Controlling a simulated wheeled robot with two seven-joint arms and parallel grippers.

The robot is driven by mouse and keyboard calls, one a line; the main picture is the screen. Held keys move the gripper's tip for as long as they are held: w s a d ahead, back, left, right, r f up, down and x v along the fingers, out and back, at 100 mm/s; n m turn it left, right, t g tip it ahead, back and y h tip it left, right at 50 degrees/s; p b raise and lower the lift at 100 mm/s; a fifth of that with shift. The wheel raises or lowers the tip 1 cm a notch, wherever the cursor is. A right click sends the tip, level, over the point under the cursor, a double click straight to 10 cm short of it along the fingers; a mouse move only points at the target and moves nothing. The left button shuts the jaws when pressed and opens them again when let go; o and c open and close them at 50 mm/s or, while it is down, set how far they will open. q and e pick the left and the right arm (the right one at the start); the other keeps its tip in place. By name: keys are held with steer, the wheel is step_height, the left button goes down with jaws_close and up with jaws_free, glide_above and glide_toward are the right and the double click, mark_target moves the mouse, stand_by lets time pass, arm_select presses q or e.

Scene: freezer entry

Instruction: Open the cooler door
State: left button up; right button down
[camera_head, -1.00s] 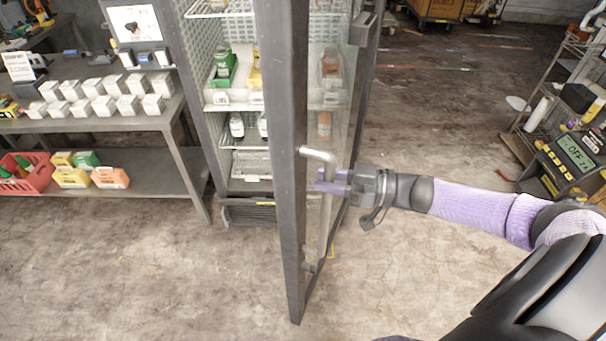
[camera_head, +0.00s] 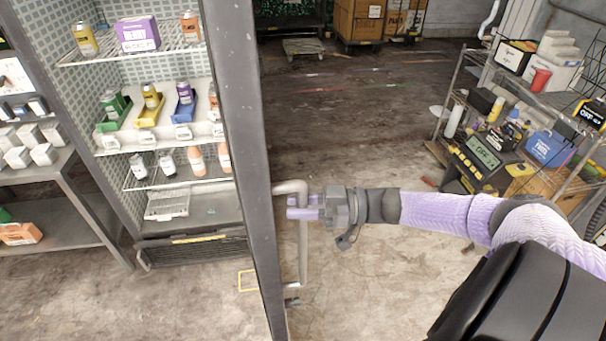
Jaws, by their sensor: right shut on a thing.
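The cooler door (camera_head: 250,130) stands swung open and is seen nearly edge-on as a tall dark frame. Its metal bar handle (camera_head: 302,255) is on the right side of the door. My right gripper (camera_head: 303,207), with purple fingers, is shut on the handle near its upper bend. The cooler (camera_head: 215,30) is open to view left of the door, with bottles and colored bins on its wire shelves. My left gripper is not in view.
A grey table (camera_head: 60,165) with small white boxes stands left of the cooler. A loaded wire rack (camera_head: 470,110) stands at the right. Boxes on a cart (camera_head: 360,20) are at the back. The floor behind the door is clear.

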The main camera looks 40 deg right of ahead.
steer(key=shift+s+d+f, duration=0.1)
steer(key=shift+s+d, duration=0.05)
steer(key=shift+d, duration=0.1)
steer(key=c, duration=0.5)
jaws_free()
steer(key=b+v, duration=0.1)
steer(key=v, duration=0.9)
